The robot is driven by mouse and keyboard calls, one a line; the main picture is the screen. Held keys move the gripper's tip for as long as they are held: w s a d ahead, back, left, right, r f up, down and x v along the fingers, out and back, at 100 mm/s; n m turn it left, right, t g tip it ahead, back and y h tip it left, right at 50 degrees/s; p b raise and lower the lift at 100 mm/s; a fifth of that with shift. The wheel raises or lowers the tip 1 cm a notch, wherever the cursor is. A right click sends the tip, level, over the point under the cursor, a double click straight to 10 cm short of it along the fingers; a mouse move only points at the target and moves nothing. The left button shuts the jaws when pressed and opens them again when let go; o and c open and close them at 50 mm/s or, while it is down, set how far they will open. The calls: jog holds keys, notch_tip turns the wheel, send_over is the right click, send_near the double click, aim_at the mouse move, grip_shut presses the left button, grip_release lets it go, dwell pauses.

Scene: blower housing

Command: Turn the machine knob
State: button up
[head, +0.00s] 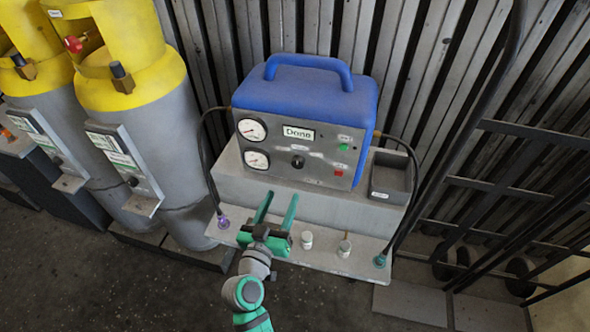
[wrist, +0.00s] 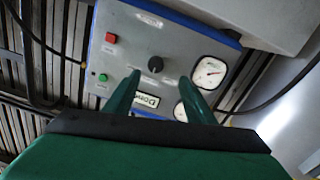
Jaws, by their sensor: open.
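The machine (head: 305,125) is a blue box with a grey front panel and a top handle, standing on a grey step. Its black knob (head: 297,161) sits low in the middle of the panel, below a display reading "Done" (head: 298,132). The knob also shows in the wrist view (wrist: 155,64), upside down and unobstructed. My gripper (head: 278,207) is open and empty, with two green fingers pointing toward the panel. In the wrist view the fingertips (wrist: 158,80) lie either side of and just below the knob, apart from it. The knob's pointer direction is too small to tell.
Two gauges (head: 252,130) are left of the knob; a green button (head: 344,147) and a red button (head: 338,173) are right. Black hoses run down both sides. A grey tray (head: 391,179) stands right. Gas cylinders (head: 150,120) stand left, a black rack (head: 500,190) right.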

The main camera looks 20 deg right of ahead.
aim_at(297, 165)
jog(key=shift+h, duration=0.3)
jog(key=x, duration=0.6)
jog(key=r+x, duration=0.1)
jog(key=x, duration=0.2)
jog(key=shift+w+d, duration=0.15)
jog(key=shift+d, duration=0.1)
jog(key=shift+x, duration=0.9)
jog(key=shift+a, duration=0.1)
jog(key=c, duration=1)
